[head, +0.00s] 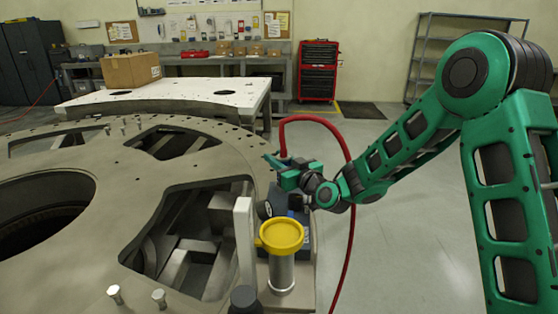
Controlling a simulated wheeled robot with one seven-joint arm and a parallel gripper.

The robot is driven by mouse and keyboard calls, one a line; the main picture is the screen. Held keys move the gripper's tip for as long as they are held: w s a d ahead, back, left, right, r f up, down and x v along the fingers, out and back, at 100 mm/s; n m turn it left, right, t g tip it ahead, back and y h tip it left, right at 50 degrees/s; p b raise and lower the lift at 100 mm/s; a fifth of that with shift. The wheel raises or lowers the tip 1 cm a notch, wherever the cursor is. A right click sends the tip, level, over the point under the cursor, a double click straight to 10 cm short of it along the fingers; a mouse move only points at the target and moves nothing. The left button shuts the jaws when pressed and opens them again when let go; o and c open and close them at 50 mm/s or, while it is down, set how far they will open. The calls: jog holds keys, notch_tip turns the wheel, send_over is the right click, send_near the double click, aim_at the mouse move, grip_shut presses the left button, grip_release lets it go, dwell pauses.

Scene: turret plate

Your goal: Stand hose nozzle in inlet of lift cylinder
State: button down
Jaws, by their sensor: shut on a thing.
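The nozzle itself is mostly hidden by the fingers. The hose rises from the gripper, arches right and hangs down behind my arm.
The large grey turret plate (125,165) with big cut-outs fills the left. A pale upright bracket (243,245) stands just left of the cylinder. A dark blue-grey block (303,238) is behind it. A black knob (244,299) is in front. Open floor lies right.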

jog(key=c, duration=1.3)
grip_release()
jog(key=shift+f, duration=0.1)
jog(key=shift+s, duration=0.1)
